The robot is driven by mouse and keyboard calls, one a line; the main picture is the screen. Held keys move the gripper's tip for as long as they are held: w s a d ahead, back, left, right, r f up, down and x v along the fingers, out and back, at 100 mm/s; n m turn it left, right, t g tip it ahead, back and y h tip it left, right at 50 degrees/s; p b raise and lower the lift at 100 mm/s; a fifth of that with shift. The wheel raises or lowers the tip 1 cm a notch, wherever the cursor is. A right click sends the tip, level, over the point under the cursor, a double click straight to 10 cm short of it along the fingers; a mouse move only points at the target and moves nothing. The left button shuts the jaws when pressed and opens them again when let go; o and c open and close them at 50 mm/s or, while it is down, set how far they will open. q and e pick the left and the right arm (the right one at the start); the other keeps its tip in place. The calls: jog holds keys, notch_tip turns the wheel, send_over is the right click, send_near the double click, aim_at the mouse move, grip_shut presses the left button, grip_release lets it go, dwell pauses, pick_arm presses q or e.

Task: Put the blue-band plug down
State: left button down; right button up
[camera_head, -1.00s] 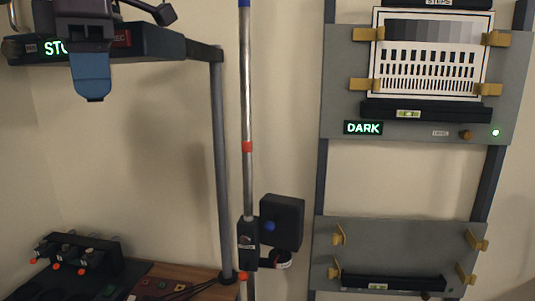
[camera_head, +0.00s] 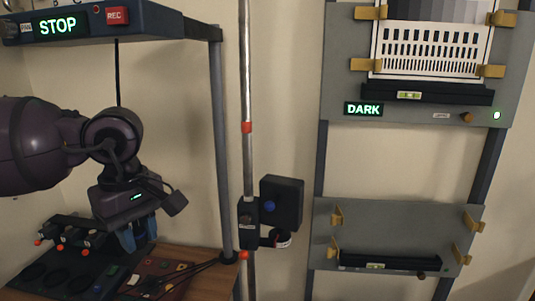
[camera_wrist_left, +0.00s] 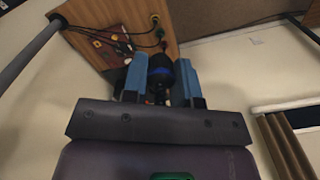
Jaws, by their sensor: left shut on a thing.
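My left gripper (camera_head: 139,236) points down over the back of the wooden bench at lower left, its two blue fingers near the dark red panel (camera_head: 158,274). In the left wrist view the gripper (camera_wrist_left: 160,80) is shut on the blue-band plug (camera_wrist_left: 161,64), a dark round piece with blue on it, held between the fingers. In the head view the plug is hidden or too small to make out. Whether it touches anything below cannot be told. My right gripper is in neither view.
A black tray (camera_head: 62,284) with round recesses and a rack of dark fittings with orange tips (camera_head: 72,236) stand left of the gripper. Black cables cross the red panel. A grey post (camera_head: 222,150) and a metal pole (camera_head: 247,90) rise to the right. A shelf with a STOP display (camera_head: 58,26) hangs above.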

pick_arm(q)
notch_tip(320, 180, down, 20)
jog(key=w+m, duration=0.2)
jog(key=m, duration=0.9)
jog(key=shift+d, duration=0.2)
jog(key=shift+r, duration=0.1)
jog(key=shift+a, duration=0.2)
